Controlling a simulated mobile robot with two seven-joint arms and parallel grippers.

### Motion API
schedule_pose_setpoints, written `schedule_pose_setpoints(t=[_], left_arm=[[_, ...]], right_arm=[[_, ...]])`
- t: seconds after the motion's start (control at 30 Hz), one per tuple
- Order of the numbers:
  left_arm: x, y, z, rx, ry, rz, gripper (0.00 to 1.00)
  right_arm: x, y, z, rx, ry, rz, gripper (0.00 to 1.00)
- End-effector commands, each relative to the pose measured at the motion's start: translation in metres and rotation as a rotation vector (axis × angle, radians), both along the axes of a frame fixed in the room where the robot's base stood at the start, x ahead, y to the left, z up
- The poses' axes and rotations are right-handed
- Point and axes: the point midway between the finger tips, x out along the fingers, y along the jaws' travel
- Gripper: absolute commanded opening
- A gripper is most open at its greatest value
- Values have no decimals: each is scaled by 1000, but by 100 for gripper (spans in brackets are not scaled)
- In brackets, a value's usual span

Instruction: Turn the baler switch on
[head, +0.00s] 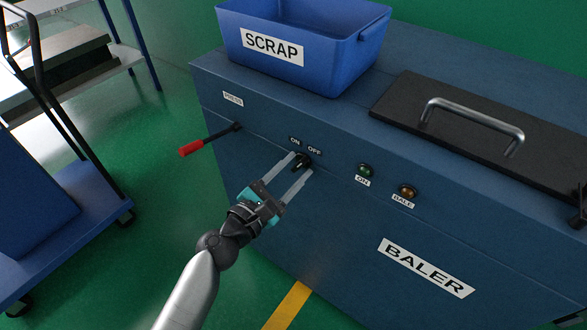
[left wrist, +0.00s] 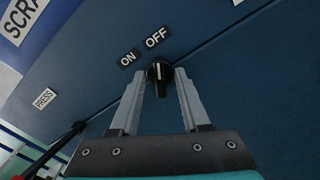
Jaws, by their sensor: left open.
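The baler switch is a black rotary knob (head: 301,161) on the front of the blue baler (head: 330,213), below the ON and OFF labels. In the left wrist view the knob (left wrist: 158,72) has a white mark that points up toward the OFF label (left wrist: 157,38); the ON label (left wrist: 128,58) is to its left. My left gripper (head: 300,164) is open, with one fingertip on each side of the knob. In the left wrist view (left wrist: 160,75) the knob sits between the fingertips; I cannot tell whether they touch it. My right gripper is not in view.
A red-handled press lever (head: 205,142) sticks out left of the switch. A green lamp (head: 365,171) and an amber lamp (head: 407,191) are to the right. A blue scrap bin (head: 345,66) and a black lid with a handle (head: 420,92) are on top. A cart (head: 85,205) stands left.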

Motion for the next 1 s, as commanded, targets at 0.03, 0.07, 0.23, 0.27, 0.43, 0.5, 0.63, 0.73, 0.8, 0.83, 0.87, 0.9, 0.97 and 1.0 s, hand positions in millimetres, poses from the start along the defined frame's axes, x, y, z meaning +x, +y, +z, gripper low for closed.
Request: schedule_pose_setpoints(t=[0.03, 0.07, 0.23, 0.27, 0.43, 0.5, 0.63, 0.73, 0.8, 0.83, 0.87, 0.9, 0.97, 1.0], left_arm=[[0, 0, 0, 0, 0, 0, 46], [0, 0, 0, 0, 0, 0, 45], [0, 0, 0, 0, 0, 0, 26], [0, 0, 0, 0, 0, 0, 23], [0, 0, 0, 0, 0, 0, 4], [0, 0, 0, 0, 0, 0, 0], [0, 0, 0, 0, 0, 0, 0], [0, 0, 0, 1, -1, 0, 0], [0, 0, 0, 1, -1, 0, 0], [0, 0, 0, 1, -1, 0, 0], [0, 0, 0, 1, -1, 0, 0], [0, 0, 0, 2, -1, 0, 0], [0, 0, 0, 5, -4, 0, 0], [0, 0, 0, 9, -6, 0, 0]], right_arm=[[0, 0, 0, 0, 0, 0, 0], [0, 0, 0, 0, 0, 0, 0], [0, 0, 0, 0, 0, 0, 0], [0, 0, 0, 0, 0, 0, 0], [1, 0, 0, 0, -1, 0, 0], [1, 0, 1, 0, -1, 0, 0], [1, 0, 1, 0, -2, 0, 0], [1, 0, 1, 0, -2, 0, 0], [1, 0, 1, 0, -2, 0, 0], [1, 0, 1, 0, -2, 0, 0], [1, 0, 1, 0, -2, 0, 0], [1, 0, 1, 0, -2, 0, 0], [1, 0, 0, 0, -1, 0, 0], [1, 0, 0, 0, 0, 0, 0]])
